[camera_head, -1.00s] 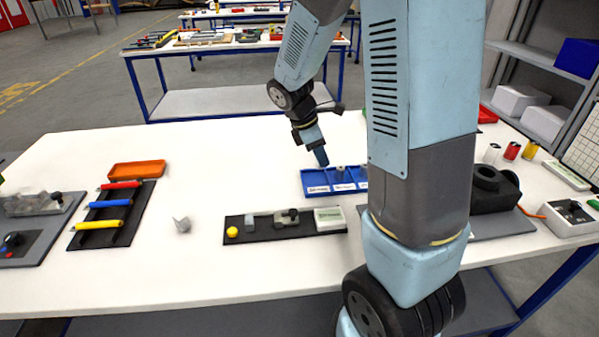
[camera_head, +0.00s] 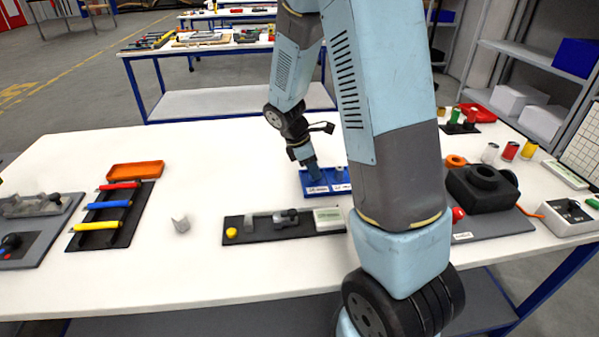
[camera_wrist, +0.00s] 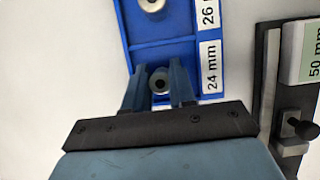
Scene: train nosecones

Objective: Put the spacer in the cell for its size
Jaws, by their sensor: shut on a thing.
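The spacer (camera_wrist: 159,83) is a small grey ring with a dark hole, seen end-on in the wrist view between my gripper's two blue fingers. My gripper (camera_wrist: 160,86) is shut on it, at the tray cell labelled 24 mm. The blue tray (camera_wrist: 126,20) has cells in a row; its 24 mm label (camera_wrist: 210,67) and 26 mm label (camera_wrist: 209,12) show in the wrist view. Another grey ring sits in the 26 mm cell. In the head view my gripper (camera_head: 313,176) is at the left end of the tray. Whether the spacer touches the cell floor I cannot tell.
A black measuring fixture (camera_head: 262,235) with a 50 mm label (camera_wrist: 313,50) lies just in front of the tray. My arm hides the tray's right end.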

